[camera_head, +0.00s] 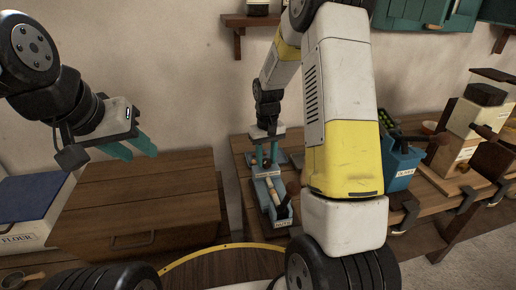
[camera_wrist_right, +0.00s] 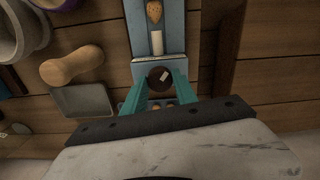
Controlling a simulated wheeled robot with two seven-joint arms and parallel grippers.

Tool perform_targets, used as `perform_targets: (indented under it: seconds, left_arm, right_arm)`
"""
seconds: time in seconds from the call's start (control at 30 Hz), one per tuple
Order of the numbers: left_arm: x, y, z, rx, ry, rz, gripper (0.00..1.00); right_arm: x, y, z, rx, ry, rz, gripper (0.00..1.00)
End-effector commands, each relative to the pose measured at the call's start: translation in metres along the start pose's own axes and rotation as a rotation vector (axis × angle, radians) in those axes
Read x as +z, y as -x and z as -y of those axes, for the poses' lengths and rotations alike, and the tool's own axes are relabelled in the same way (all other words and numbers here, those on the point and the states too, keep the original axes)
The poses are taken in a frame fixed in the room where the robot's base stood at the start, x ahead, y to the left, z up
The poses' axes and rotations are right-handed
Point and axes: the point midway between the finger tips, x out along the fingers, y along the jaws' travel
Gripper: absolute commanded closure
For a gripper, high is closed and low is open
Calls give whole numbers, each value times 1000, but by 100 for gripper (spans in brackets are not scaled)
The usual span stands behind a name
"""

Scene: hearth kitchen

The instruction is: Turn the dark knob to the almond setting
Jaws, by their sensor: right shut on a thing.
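The dark knob (camera_wrist_right: 160,78) is round with a short pale mark tilted toward the upper right. It sits on a blue device (camera_wrist_right: 172,30), which also shows on the bench in the head view (camera_head: 266,199). My right gripper (camera_wrist_right: 158,88) is shut on the knob, with one teal finger at each side; in the head view it reaches down over the device (camera_head: 267,161). Small brown pictures lie just below the knob, partly hidden by the gripper; I cannot read the settings. My left gripper (camera_head: 143,156) is open and empty, in the air at the left.
An almond-shaped brown thing (camera_wrist_right: 154,12) and a pale block (camera_wrist_right: 157,42) lie along the device. A tan peanut-shaped object (camera_wrist_right: 72,66) and a grey plate (camera_wrist_right: 83,101) are beside it. A blue bin (camera_head: 401,165) stands right. A wooden chest (camera_head: 140,205) and flour box (camera_head: 30,212) stand left.

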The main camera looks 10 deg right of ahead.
Motion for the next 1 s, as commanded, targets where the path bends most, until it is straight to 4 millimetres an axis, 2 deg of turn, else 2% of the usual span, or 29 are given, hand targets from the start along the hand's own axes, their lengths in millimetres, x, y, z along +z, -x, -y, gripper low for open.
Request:
perform_targets:
  seconds: [0.33,0.87,0.9,1.0]
  left_arm:
    - [0,0,0,0,0,0,64]
    - [0,0,0,0,0,0,64]
    - [0,0,0,0,0,0,64]
    - [0,0,0,0,0,0,64]
  right_arm:
    - [-1,1,0,0,-132,-4,100]
    - [-1,1,-1,0,-155,-4,100]
    - [-1,1,-1,0,-154,-4,60]
    - [-1,1,0,0,-154,-3,44]
